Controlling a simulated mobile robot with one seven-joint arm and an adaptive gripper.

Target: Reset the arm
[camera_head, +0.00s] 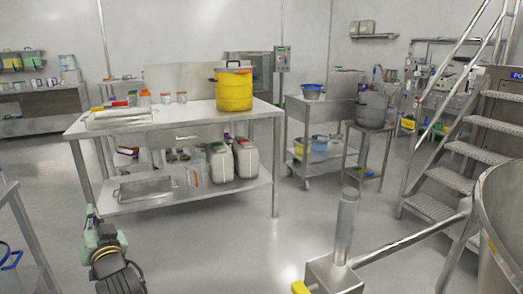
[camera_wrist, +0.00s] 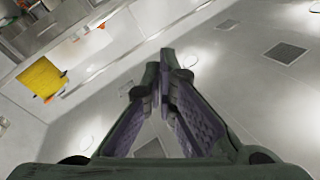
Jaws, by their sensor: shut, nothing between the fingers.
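My gripper (camera_wrist: 167,60) shows in the wrist view, its two dark fingers with purple-grey pads brought together at the tips. Nothing is between them, and they touch nothing that I can see. In the head view, part of my arm (camera_head: 108,260) shows at the lower left, in front of the steel table (camera_head: 190,126). I cannot clearly make out the fingers there.
A yellow drum (camera_head: 234,90) stands on the steel table, with white jugs (camera_head: 220,163) on its lower shelf. A trolley (camera_head: 300,110) stands behind. Metal stairs (camera_head: 470,150) and a large steel vessel (camera_head: 500,225) are right.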

